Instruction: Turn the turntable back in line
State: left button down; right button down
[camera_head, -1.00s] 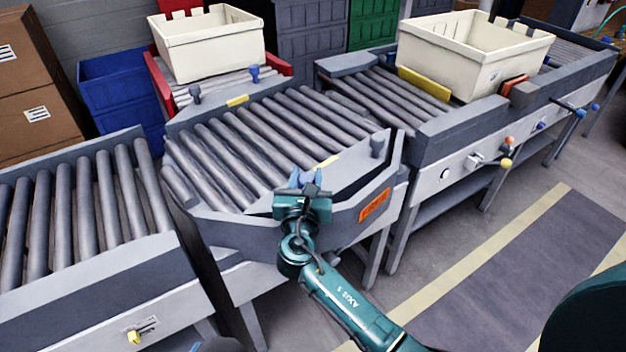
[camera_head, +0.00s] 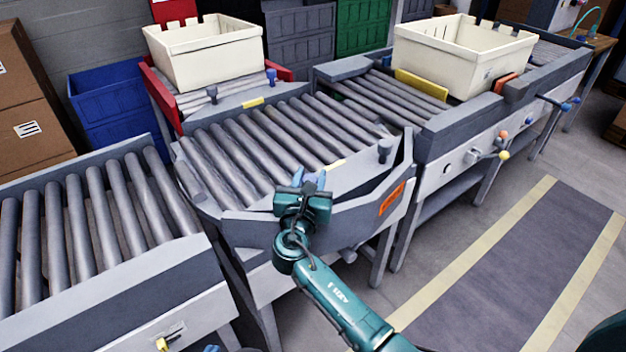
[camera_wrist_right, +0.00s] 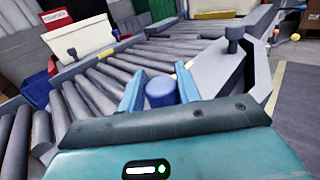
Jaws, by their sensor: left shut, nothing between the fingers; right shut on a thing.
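The turntable (camera_head: 372,187) is a grey-walled section with metal rollers, standing between the left roller conveyor (camera_head: 112,281) and the right one (camera_head: 436,158). Its rollers run at a slant to those of the left conveyor; I cannot tell the exact angle. My right gripper (camera_head: 311,182) is at its near wall. In the right wrist view my right gripper (camera_wrist_right: 160,86) has its light-blue fingers closed on a short upright blue peg (camera_wrist_right: 161,94). A dark post (camera_head: 385,150) stands near the turntable's right end. My left gripper is not recognisable in any view.
A cream tote (camera_head: 205,55) stands on the red-railed conveyor (camera_head: 160,98) behind. Another cream tote (camera_head: 462,58) stands on the right conveyor by a yellow plate (camera_head: 421,84). Blue bins (camera_head: 115,105) and cartons (camera_head: 30,85) are at left. Floor at right (camera_head: 510,265) is clear.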

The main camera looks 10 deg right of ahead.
jog(key=shift+a, duration=0.35)
jog(key=c, duration=1)
grip_release()
jog(key=shift+a, duration=0.1)
pick_arm(q)
jog(key=shift+a, duration=0.1)
jog(key=shift+s, duration=0.1)
pick_arm(e)
jog(key=shift+d, duration=0.2)
